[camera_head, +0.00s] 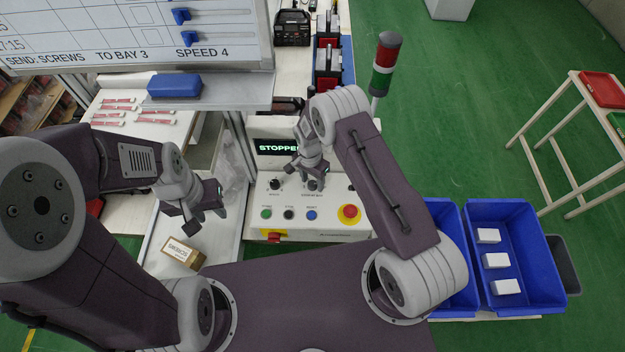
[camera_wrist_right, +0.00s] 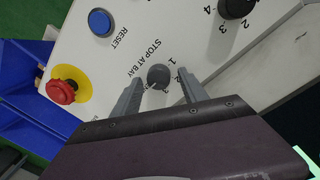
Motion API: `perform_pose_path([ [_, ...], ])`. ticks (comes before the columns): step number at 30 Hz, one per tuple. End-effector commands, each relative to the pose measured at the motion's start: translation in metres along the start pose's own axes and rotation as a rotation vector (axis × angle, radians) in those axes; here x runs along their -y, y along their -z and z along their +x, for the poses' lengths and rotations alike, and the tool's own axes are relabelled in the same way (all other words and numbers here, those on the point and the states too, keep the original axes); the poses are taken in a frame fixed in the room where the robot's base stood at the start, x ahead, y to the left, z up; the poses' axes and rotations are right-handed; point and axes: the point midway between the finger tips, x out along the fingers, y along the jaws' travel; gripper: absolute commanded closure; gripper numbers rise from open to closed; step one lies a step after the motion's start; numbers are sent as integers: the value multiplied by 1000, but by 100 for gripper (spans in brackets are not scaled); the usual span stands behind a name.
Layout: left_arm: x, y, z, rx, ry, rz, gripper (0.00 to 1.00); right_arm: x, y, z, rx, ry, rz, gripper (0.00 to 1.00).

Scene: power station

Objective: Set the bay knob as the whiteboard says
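The whiteboard (camera_head: 130,35) reads "SEND: SCREWS TO BAY 3 SPEED 4". The control panel (camera_head: 335,222) has a display (camera_head: 278,147) showing "STOPPED". The bay knob (camera_wrist_right: 158,77), dark grey and round, sits beside the print "STOP AT BAY" in the right wrist view. My right gripper (camera_wrist_right: 160,77) is open, with one finger on each side of the bay knob and gaps visible; in the head view it covers much of the knob. The knob's setting is not clear. My left gripper (camera_head: 206,216) is open and empty, left of the panel.
A second dark knob (camera_wrist_right: 236,6), numbered, is nearby. The panel also has a blue reset button (camera_wrist_right: 100,22) and a red emergency stop (camera_wrist_right: 61,91). A cardboard box (camera_head: 182,252) lies left. Blue bins (camera_head: 545,262) stand right; a signal tower (camera_head: 384,65) stands behind.

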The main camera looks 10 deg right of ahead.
Motion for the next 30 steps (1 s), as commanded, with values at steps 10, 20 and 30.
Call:
perform_pose_path([
  [10,0,0,1,0,0,0,64,0,0,0,0,0,-5,100],
  [20,0,-1,14,0,0,0,64,1,-1,2,-7,0,-138,100],
  [30,1,-4,34,0,0,0,64,1,-2,2,-26,0,-447,100],
])
